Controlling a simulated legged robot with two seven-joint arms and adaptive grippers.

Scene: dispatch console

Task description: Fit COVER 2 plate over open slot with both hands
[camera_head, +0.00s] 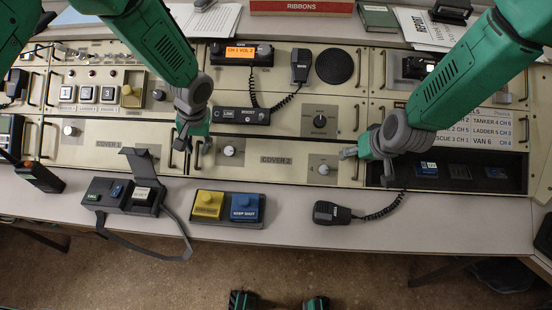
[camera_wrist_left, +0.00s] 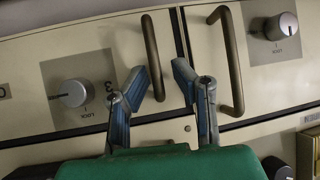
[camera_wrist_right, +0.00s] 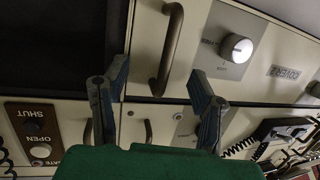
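The COVER 2 plate (camera_head: 259,172) is a beige panel in the console's front row, with a knob near each end. Its left-end handle (camera_wrist_left: 153,55) stands between the spread fingers of my left gripper (camera_wrist_left: 160,70). Its right-end handle (camera_wrist_right: 168,50) stands between the spread fingers of my right gripper (camera_wrist_right: 158,72). Both grippers look open; contact with the handles cannot be told. In the head view, a dark open slot (camera_head: 452,182) lies right of the plate, with several small modules inside. My right forearm hides part of the slot's surroundings.
The COVER 1 plate (camera_head: 90,153) sits to the left, its handle (camera_wrist_left: 230,60) close to my left gripper. On the desk edge are a black switch box with a raised flap (camera_head: 101,193), a yellow-and-blue button box (camera_head: 227,222) and a corded microphone (camera_head: 330,213).

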